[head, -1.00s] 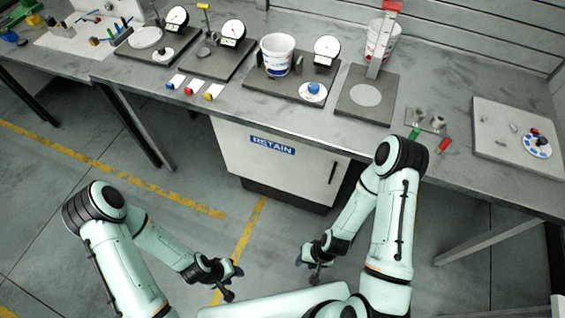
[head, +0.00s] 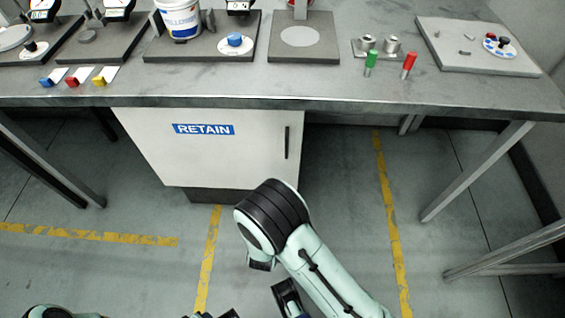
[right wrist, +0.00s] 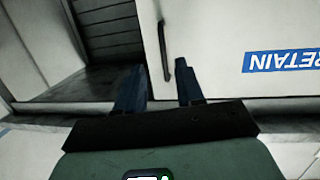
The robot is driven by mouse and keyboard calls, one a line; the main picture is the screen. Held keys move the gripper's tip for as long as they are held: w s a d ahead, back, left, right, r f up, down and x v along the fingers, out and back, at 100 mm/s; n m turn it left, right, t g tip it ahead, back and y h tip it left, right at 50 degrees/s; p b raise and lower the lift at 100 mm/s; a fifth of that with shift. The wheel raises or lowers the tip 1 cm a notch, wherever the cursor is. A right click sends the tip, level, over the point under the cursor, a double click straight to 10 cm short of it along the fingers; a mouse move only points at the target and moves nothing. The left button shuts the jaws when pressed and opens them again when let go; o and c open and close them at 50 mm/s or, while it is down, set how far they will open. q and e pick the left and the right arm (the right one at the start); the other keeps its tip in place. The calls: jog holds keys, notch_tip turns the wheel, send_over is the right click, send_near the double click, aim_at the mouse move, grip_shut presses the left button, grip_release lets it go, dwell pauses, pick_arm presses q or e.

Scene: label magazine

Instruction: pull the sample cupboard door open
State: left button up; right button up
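The sample cupboard is a white cabinet under the bench, and its door (head: 240,160) has a blue RETAIN label (head: 203,129). The door looks closed. Its dark upright handle (head: 287,142) is near the door's right edge. In the right wrist view the label is upside down, and the handle (right wrist: 165,50) shows beyond my right gripper (right wrist: 158,78). That gripper is open and empty, its two blue fingers apart, with the handle seen between and past the tips. In the head view my right arm hides most of its own hand.
The grey bench (head: 340,88) overhangs the cupboard and carries gauges, a white tub (head: 181,18), and green and red pieces (head: 370,62). Bench legs (head: 470,170) stand on both sides. The floor in front, with yellow stripes (head: 392,220), is clear.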

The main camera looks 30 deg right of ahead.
aim_at(286, 149)
pick_arm(q)
jog(key=s+a+f+g+b, duration=0.1)
jog(key=s+f+g+b, duration=0.1)
jog(key=s+f+b, duration=0.2)
notch_tip(286, 149, down, 4)
jog(key=shift+s+a+r, duration=0.15)
jog(key=shift+s+a, duration=0.1)
pick_arm(e)
jog(key=shift+m+t+h, duration=0.4)
jog(key=shift+m+h, duration=0.2)
jog(key=shift+h, duration=0.3)
jog(key=x, duration=0.4)
jog(key=r+x, duration=0.1)
jog(key=x, duration=0.4)
jog(key=r+x, duration=0.1)
jog(key=x, duration=0.3)
jog(key=shift+w+a, duration=0.2)
jog(key=shift+w, duration=0.3)
grip_shut()
